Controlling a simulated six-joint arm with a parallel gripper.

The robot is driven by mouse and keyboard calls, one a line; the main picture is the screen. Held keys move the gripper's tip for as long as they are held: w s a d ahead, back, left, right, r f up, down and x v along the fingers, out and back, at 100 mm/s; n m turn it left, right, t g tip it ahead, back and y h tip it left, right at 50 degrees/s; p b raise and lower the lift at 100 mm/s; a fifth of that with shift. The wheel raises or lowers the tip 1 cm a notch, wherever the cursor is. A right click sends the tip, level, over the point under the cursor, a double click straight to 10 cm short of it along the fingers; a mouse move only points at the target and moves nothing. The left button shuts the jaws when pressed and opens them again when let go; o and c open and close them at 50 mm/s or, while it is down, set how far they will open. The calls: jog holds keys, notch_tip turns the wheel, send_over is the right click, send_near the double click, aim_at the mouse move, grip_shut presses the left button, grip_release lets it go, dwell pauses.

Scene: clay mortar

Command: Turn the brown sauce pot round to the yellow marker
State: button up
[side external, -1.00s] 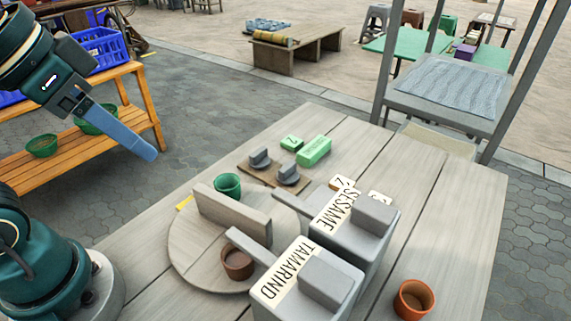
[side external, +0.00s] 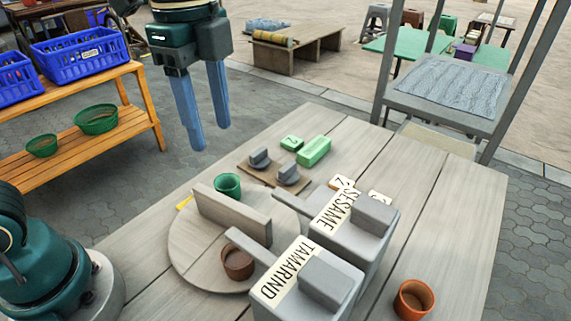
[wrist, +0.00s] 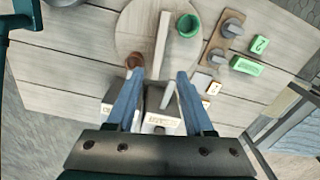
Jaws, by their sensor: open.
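The brown sauce pot (side external: 237,263) stands on the round wooden turntable (side external: 187,268), on the near side of an upright wooden divider (side external: 232,214). In the wrist view the brown pot (wrist: 134,60) is just beyond the left fingertip. A green pot (side external: 227,185) stands across the divider. The yellow marker (side external: 184,203) shows as a small strip at the turntable's left edge, on the green pot's side. My gripper (side external: 210,140) is open and empty, high above the table's back left, with its blue fingers pointing down. It also shows in the wrist view (wrist: 161,76).
Grey dispensers labelled TAMARIND (side external: 308,283) and SESAME (side external: 352,222) stand right of the turntable, each with an arm reaching toward it. A board with grey knobs (side external: 274,173), green blocks (side external: 314,151) and an orange cup (side external: 413,300) are also on the table.

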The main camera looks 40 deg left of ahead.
aim_at(232, 216)
jog(key=shift+m, duration=0.5)
jog(key=f, duration=1.8)
jog(key=shift+w+d+f, duration=0.2)
jog(key=shift+w+f, duration=0.05)
jog(key=shift+f, duration=0.15)
grip_shut()
jog(key=shift+r, duration=0.1)
